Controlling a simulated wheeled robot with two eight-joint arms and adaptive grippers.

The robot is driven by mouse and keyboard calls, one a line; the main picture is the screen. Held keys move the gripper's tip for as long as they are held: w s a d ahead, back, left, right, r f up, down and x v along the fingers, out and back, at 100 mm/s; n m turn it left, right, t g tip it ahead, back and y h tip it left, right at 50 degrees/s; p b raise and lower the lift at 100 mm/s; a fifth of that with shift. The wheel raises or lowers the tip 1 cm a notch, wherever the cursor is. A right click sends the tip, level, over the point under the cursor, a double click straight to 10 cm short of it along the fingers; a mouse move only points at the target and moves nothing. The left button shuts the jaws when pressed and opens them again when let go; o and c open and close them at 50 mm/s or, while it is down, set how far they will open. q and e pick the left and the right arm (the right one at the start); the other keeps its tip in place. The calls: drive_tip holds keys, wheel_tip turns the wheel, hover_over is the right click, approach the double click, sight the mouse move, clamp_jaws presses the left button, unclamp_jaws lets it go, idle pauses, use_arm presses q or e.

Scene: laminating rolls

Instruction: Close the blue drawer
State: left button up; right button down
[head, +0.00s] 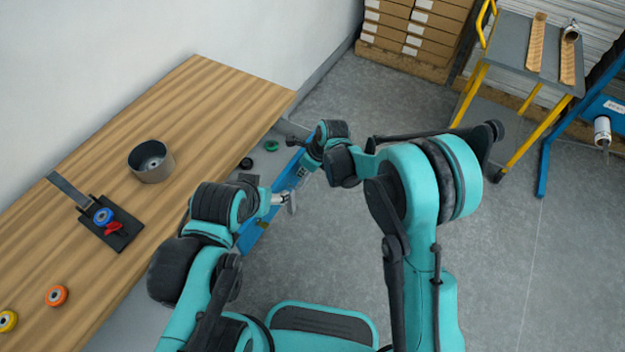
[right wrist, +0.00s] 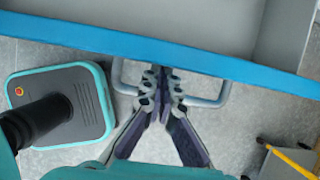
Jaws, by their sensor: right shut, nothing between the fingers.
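The blue drawer (head: 288,177) stands open, pulled out from under the wooden workbench (head: 190,110). In the right wrist view its blue front edge (right wrist: 80,38) crosses the top, with the grey interior beyond. A grey bar handle (right wrist: 222,93) sticks out from the front. My right gripper (right wrist: 163,76) is shut and empty at the middle of the handle, close to the drawer front; whether it touches is unclear. It also shows at the drawer's far end in the head view (head: 303,170). My left gripper (head: 287,199) is near the drawer front; its finger gap is too small to judge.
A green roll (head: 271,146) and a black roll (head: 246,163) lie in the drawer. A dark round pot (head: 151,161) and a black fixture (head: 108,222) stand on the workbench. A yellow-framed cart (head: 510,45) is at the upper right.

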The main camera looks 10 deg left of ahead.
drive_tip(key=w+a, duration=0.1)
drive_tip(key=a, duration=0.4)
drive_tip(key=w+a, duration=0.2)
drive_tip(key=a, duration=0.2)
drive_tip(key=w+a, duration=0.2)
drive_tip(key=a, duration=0.3)
drive_tip(key=shift+w+a, duration=0.2)
drive_tip(key=shift+a, duration=0.1)
drive_tip(key=shift+a+r, duration=0.1)
